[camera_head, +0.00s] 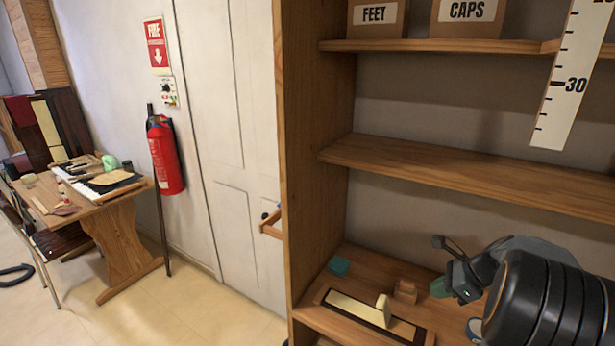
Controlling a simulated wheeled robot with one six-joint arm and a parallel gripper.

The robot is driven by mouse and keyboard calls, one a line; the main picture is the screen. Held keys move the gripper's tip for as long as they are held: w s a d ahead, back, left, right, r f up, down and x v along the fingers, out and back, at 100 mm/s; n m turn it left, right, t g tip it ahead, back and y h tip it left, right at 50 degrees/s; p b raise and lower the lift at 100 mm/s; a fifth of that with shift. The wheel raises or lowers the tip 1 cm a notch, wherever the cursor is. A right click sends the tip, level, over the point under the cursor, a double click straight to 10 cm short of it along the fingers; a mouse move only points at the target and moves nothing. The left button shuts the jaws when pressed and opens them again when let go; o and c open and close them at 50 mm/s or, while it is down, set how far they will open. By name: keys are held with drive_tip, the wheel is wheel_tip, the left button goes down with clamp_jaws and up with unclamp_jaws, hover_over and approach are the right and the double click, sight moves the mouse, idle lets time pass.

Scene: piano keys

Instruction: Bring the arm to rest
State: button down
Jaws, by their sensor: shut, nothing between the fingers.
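My arm reaches in from the lower right, and my gripper (441,287) hangs low over the right part of the lowest shelf (362,262). Its greenish end points left, and it is shut with nothing held. A long pale key-like strip (352,307) lies in a dark-edged wooden holder on that shelf. A small cream piece (383,305) stands upright at the strip's right part. A small wooden block (405,291) sits just behind it, left of my gripper and apart from it. My arm hides the shelf's right end.
A teal block (339,266) lies at the shelf's back left. The upper shelf board (450,172) and the left side panel (303,130) bound the bay. A white ruler (568,85) hangs at right. A cluttered table (115,225) and a red extinguisher (165,158) stand at left.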

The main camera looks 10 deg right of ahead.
drive_tip(key=s+a+r+n+h, duration=0.2)
drive_tip(key=s+a+n, duration=0.3)
drive_tip(key=a+n, duration=0.6)
drive_tip(key=s+a+r+n+h, duration=0.3)
drive_tip(key=s+a+n, duration=0.2)
drive_tip(key=a+n, duration=0.6)
drive_tip(key=n, duration=0.3)
drive_tip(key=shift+s+r+h, duration=0.3)
drive_tip(key=shift+s+r, duration=0.1)
drive_tip(key=shift+d, duration=0.15)
